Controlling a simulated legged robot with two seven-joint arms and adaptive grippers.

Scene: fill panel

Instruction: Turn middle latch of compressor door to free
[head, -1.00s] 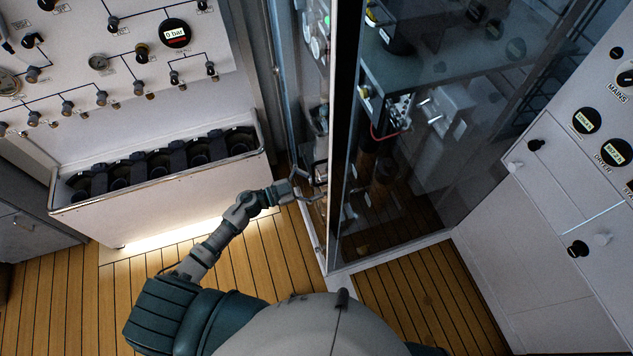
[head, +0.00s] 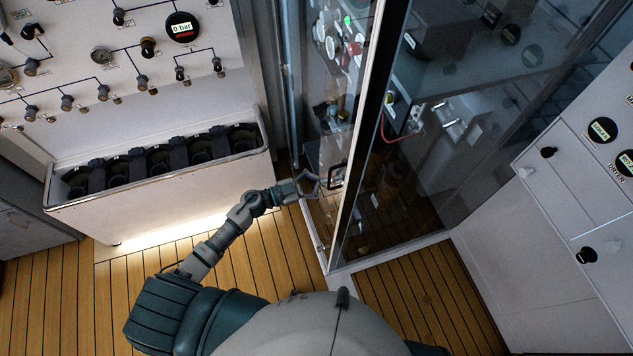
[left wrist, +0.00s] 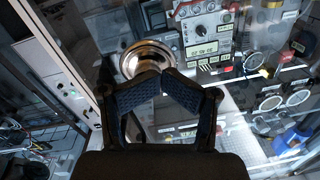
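The compressor door is a tall glass panel in a pale frame (head: 350,190), in the middle of the head view. A black handle-like part (head: 337,176) is by its edge; I cannot tell whether it is the middle latch. My left gripper (head: 317,184) is just left of this part; contact is unclear. In the left wrist view the fingertips (left wrist: 160,75) come together with nothing visible between them. A round shiny metal part (left wrist: 146,60) shows behind them, partly covered by the fingers. My right gripper is out of view.
A white trough with black holders (head: 160,190) stands at left below a valve panel (head: 95,60). Instruments (left wrist: 205,50) sit behind glass beyond the gripper. White cabinets (head: 480,240) stand at right. The wooden floor (head: 270,260) is clear.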

